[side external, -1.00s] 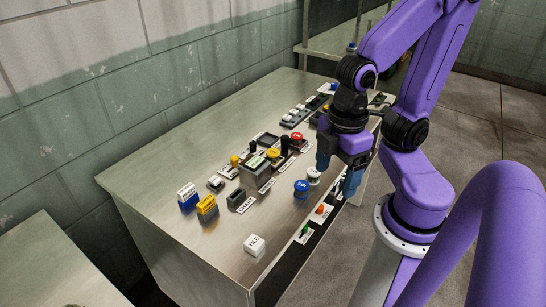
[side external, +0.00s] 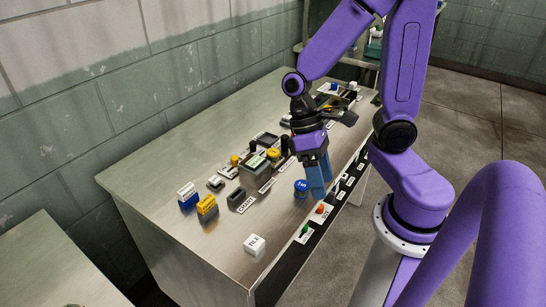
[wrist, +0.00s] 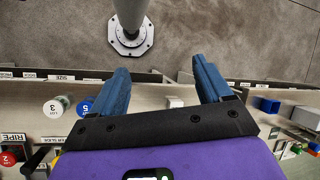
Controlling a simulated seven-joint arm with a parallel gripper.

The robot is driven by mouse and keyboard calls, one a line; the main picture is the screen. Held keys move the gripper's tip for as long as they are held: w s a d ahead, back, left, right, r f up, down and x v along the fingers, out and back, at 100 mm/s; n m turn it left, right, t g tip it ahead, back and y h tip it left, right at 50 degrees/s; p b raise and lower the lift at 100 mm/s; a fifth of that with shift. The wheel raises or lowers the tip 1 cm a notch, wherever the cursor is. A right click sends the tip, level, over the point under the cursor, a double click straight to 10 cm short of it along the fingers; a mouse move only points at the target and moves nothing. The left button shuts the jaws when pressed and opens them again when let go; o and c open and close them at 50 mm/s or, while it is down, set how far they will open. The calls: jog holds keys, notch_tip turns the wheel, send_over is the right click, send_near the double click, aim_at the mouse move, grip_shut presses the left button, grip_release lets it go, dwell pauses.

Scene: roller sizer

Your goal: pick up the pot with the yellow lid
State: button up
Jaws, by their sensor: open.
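A round yellow lid (side external: 273,153) shows in the side view beside a grey box with a small green-lit screen, toward the middle of the bench; the body under it is mostly hidden. A blue-lidded pot (side external: 301,187) stands just left of the fingers.
The wrist view shows a white-lidded pot (wrist: 53,107) and a red-lidded pot (wrist: 8,159). Dark posts (side external: 285,143) stand close right of the yellow lid. Yellow (side external: 207,208) and blue boxes and a white block (side external: 254,245) stand at the left. The bench's back left is clear.

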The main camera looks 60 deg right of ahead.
aim_at(274, 152)
jog(key=w+d+f+m+t+y, duration=0.2)
jog(key=w+m+t+y, duration=0.4)
jog(key=m, duration=0.5)
jog(key=w+d+f+m+t+y, duration=0.25)
jog(key=w+m+y, duration=0.25)
jog(key=w+m, duration=0.5)
jog(key=s+d+f+m+t+h, duration=0.1)
jog(key=d+f+m+t+h, duration=0.1)
jog(key=d+m+t+h, duration=0.1)
jog(key=s+d+f+m+t+h, duration=0.1)
jog(key=d+f+m+t+h, duration=0.2)
jog(key=d+m, duration=0.5)
jog(key=s+d+f+m+t+h, duration=0.1)
jog(key=d+f+m+t+h, duration=0.1)
jog(key=d+m+t+h, duration=0.2)
jog(key=shift+s+d+f+m+h, duration=0.2)
jog(key=shift+d+m+h, duration=0.25)
jog(key=shift+m+h, duration=0.35)
jog(key=shift+s+d+f+m+h, duration=0.15)
jog(key=shift+d+m+h, duration=0.35)
jog(key=shift+m, duration=0.5)
jog(key=x, duration=1.7)
jog(key=shift+w, duration=0.2)
jog(key=c, duration=1)
